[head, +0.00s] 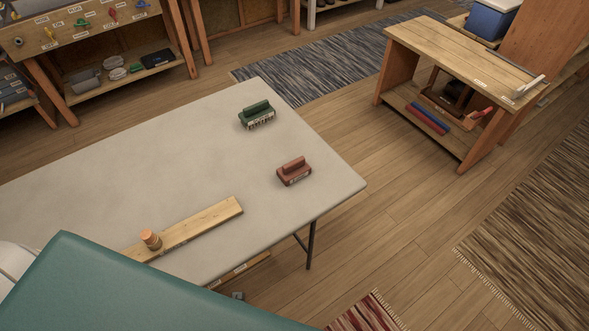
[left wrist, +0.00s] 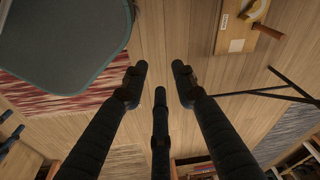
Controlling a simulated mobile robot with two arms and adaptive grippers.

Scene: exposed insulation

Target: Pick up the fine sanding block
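Two block-shaped tools with handles lie on the pale grey table. A green one (head: 257,115) is near the far edge, and a reddish-brown one (head: 294,171) is nearer the right corner. Both have small labels on the side that I cannot read, so I cannot tell which is the fine sanding block. My left gripper (left wrist: 159,78) shows only in the left wrist view. Its dark fingers are spread with nothing between them, above the wood floor and apart from both blocks. My right gripper is in neither view.
The grey table (head: 190,150) also holds a wooden board (head: 200,226) with a small orange-topped cylinder (head: 151,239). Its near left part is hidden. A wooden workbench (head: 460,58) stands at the right. Floor between them is clear. A thin dark table leg (left wrist: 250,92) shows in the left wrist view.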

